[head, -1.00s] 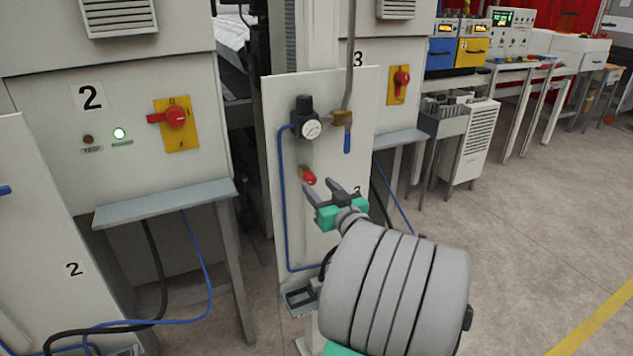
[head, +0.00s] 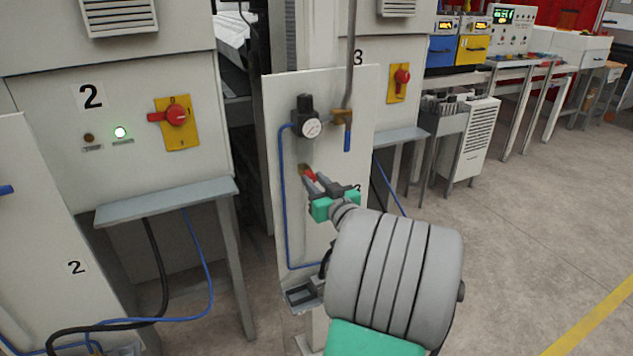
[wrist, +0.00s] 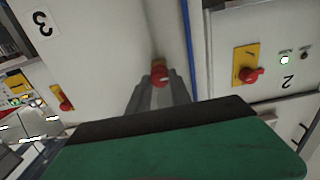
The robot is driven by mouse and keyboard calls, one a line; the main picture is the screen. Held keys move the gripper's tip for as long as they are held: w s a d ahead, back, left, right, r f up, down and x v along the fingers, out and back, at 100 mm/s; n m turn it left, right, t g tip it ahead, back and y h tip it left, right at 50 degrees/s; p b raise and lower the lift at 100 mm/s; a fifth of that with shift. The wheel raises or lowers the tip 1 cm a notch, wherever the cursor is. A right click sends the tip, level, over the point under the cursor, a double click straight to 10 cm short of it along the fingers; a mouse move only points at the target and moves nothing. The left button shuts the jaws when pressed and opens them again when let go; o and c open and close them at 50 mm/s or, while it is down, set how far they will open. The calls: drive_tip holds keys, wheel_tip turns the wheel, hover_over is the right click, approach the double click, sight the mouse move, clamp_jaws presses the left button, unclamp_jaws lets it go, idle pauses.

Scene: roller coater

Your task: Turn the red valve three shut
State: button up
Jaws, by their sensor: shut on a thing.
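The red valve three (head: 310,174) is a small red handle on a brass body, mounted on the pale panel (head: 328,105) marked 3. My gripper (head: 315,180) is at the handle, its fingers shut on it. In the wrist view the red handle (wrist: 159,75) sits between the two grey fingertips (wrist: 160,84), with the brass body just behind it. The fingers hide part of the handle in both views.
A gauge (head: 311,128) and a blue-handled lever valve (head: 347,135) sit above on the same panel. A blue hose (head: 284,200) runs down the panel's left side. A red rotary switch (head: 176,115) is on the cabinet at left. Floor is free at right.

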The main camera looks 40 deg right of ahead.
drive_tip(key=shift+d, duration=0.25)
clamp_jaws()
drive_tip(key=shift+a, duration=0.2)
drive_tip(key=shift+m, duration=0.4)
drive_tip(key=m, duration=0.7)
drive_tip(key=shift+d+m, duration=0.1)
drive_tip(key=shift+m, duration=0.3)
drive_tip(key=m+p, duration=0.3)
drive_tip(key=m, duration=0.2)
drive_tip(key=shift+m, duration=0.3)
drive_tip(key=shift+f+m+p, duration=0.1)
drive_tip(key=shift+m+p, duration=0.9)
drive_tip(key=shift+m, duration=0.9)
